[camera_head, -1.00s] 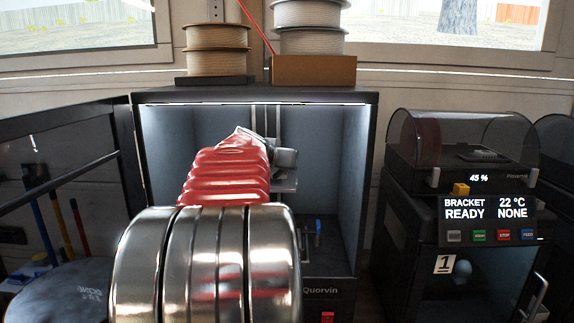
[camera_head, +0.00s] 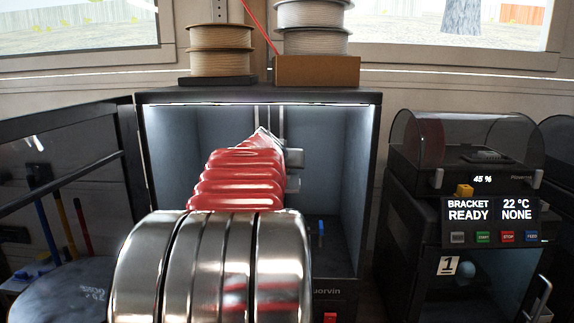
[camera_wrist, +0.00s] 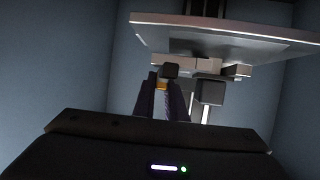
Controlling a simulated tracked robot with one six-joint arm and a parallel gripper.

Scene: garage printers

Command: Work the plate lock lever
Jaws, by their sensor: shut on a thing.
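In the wrist view my gripper (camera_wrist: 162,101) points up into the printer chamber, its two dark fingers closed around a small part with an orange-yellow patch. A dark knob (camera_wrist: 169,71) shows at the fingertips; it appears to be the plate lock lever, just under the plate assembly. The wide pale plate (camera_wrist: 215,39) spans the upper right of that view, with its mount beneath. The lever's full length is hidden. In the head view my red and chrome arm reaches into the open printer (camera_head: 361,180) and hides the fingers and the lever.
Inside the printer a small blue item (camera_head: 321,228) stands low, right of my arm. The chamber walls are close on both sides. A second printer (camera_head: 462,210) stands to the right. Spools (camera_head: 219,50) and a cardboard box (camera_head: 317,70) sit on top.

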